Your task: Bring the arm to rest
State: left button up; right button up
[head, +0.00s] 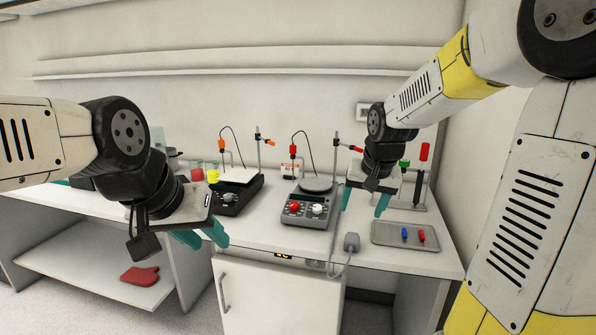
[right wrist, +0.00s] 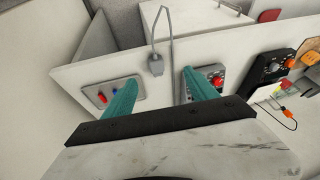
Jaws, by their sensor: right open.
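My right gripper (head: 364,207) is open and empty, its teal fingers pointing down above the right part of the bench. It stands left of and above a grey tray (head: 405,243). In the right wrist view the two fingers of my right gripper (right wrist: 159,77) are well apart with nothing between them. The tray (right wrist: 120,102) shows beyond the left finger, and a hotplate is partly hidden by the right finger. My left gripper (head: 201,236) hangs in front of the bench's front edge, its teal fingers apart and nothing seen between them.
A blue vial (head: 405,234) and a red vial (head: 421,235) lie in the tray. Two stirrer hotplates, one (head: 306,211) in the middle and one (head: 237,194) further left, stand on the bench (head: 262,231).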

jog(key=s+a+r+n, duration=0.1)
jog(key=s+r, duration=0.1)
jog(key=s, duration=0.8)
jog(key=s+a+r+n+t+y, duration=0.1)
jog(key=s+a+r+n, duration=0.1)
jog(key=s, duration=0.8)
jog(key=shift+r+y, duration=0.3)
jog(key=shift+r, duration=0.35)
